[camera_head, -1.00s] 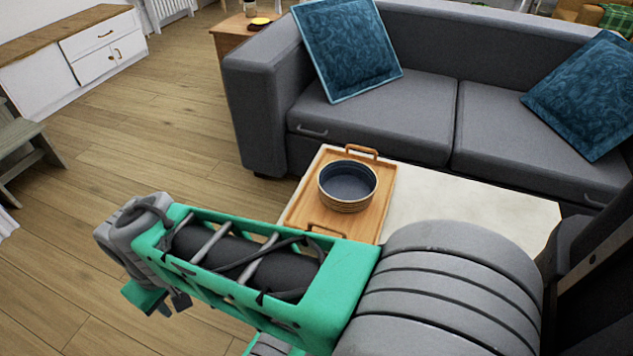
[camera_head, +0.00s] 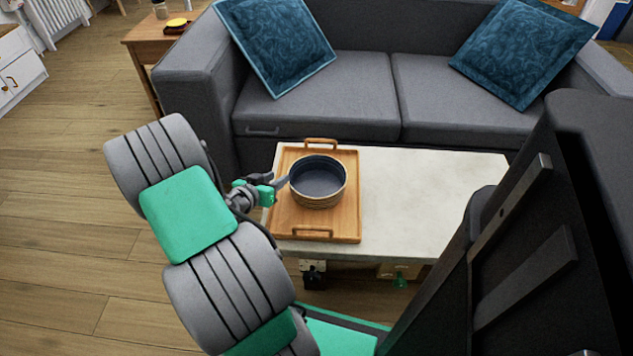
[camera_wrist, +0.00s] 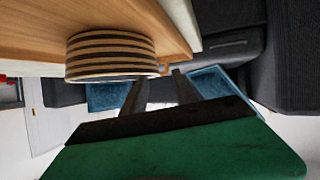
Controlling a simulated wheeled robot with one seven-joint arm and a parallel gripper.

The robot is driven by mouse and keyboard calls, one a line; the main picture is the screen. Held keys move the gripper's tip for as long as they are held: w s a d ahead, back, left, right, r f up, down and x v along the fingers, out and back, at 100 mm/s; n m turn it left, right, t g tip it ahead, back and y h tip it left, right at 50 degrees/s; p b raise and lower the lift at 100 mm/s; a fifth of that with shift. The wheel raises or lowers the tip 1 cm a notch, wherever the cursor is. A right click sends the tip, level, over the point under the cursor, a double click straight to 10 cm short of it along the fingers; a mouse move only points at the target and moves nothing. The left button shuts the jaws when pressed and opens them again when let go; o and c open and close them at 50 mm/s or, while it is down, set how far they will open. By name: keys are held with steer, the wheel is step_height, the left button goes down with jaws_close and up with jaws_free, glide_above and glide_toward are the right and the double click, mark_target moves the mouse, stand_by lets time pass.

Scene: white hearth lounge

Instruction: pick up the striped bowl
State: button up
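The striped bowl (camera_head: 320,203) is round, dark blue inside, with tan and dark bands outside. It stands upright on a wooden tray (camera_head: 288,222) with two handles. In the wrist view, which is upside down, the bowl's striped side (camera_wrist: 112,50) shows beside the fingers. My gripper (camera_head: 278,181) is just left of the bowl, near rim height, over the tray's left edge. Its two fingers stand apart with nothing seen between them, as the wrist view also shows of the gripper (camera_wrist: 159,88). I cannot tell whether a fingertip touches the bowl.
The tray lies on the left end of a white-topped table (camera_head: 430,200); the table's right part is clear. A grey sofa (camera_head: 340,100) with blue cushions (camera_head: 275,45) stands close behind. Open wooden floor (camera_head: 60,240) lies to the left.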

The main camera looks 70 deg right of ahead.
mark_target(297, 165)
steer(key=shift+h, duration=0.4)
steer(key=b+x, duration=0.1)
steer(key=x, duration=0.5)
steer(key=s+b+x, duration=0.1)
steer(key=x, duration=0.2)
steer(key=shift+s+r+b, duration=0.1)
steer(key=shift+r+b, duration=0.2)
steer(key=shift+r, duration=0.05)
jaws_close()
stand_by(0.4)
